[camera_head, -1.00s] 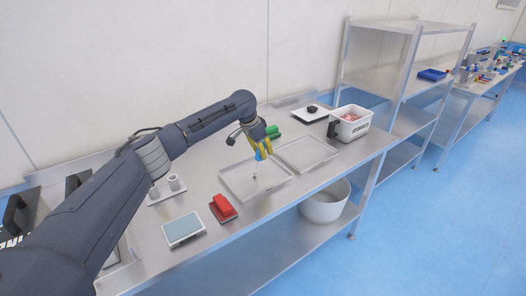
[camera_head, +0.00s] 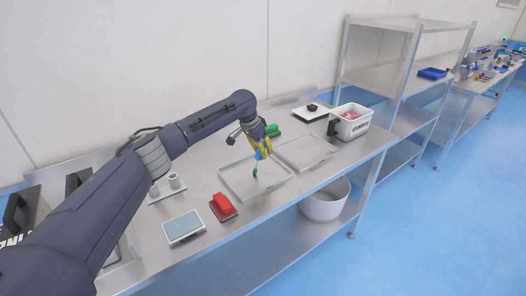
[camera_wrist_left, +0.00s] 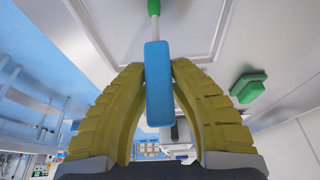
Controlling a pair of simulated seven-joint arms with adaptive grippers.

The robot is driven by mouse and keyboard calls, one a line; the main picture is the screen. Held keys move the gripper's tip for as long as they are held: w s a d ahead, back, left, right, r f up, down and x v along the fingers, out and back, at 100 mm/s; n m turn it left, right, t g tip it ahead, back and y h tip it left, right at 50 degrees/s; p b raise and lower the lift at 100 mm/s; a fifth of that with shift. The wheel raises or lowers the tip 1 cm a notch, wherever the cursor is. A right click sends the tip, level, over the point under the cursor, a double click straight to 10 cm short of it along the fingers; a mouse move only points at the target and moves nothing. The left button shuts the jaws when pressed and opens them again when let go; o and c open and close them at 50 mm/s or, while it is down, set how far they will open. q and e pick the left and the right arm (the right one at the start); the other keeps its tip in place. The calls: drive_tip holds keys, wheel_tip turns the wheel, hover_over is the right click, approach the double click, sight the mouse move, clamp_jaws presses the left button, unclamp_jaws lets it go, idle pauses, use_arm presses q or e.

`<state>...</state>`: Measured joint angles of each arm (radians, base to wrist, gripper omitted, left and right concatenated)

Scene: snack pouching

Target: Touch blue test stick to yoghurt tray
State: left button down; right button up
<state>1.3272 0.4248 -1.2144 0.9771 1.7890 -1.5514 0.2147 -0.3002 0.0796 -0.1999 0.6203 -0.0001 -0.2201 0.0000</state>
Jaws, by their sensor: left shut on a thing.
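My left gripper (camera_head: 261,147) has yellow fingers and is shut on the blue test stick (camera_head: 258,155). The stick hangs tip down over the nearer of two shallow metal trays (camera_head: 232,175). Its tip is green and appears to be at the tray's floor; I cannot tell contact for certain. In the left wrist view the blue handle (camera_wrist_left: 158,85) sits between the fingers, with a white shaft and green tip (camera_wrist_left: 154,7) against the pale tray surface. No label shows which tray is the yoghurt one. My right gripper is not in view.
A second metal tray (camera_head: 306,152) lies to the right. A red block (camera_head: 223,205) and a scale (camera_head: 184,229) are in front, green blocks (camera_head: 272,130) behind. A white container (camera_head: 350,122) stands at the right, a shelf rack (camera_head: 400,75) beyond it.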

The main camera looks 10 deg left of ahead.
use_arm(q)
drive_tip(key=shift+r, duration=3.45)
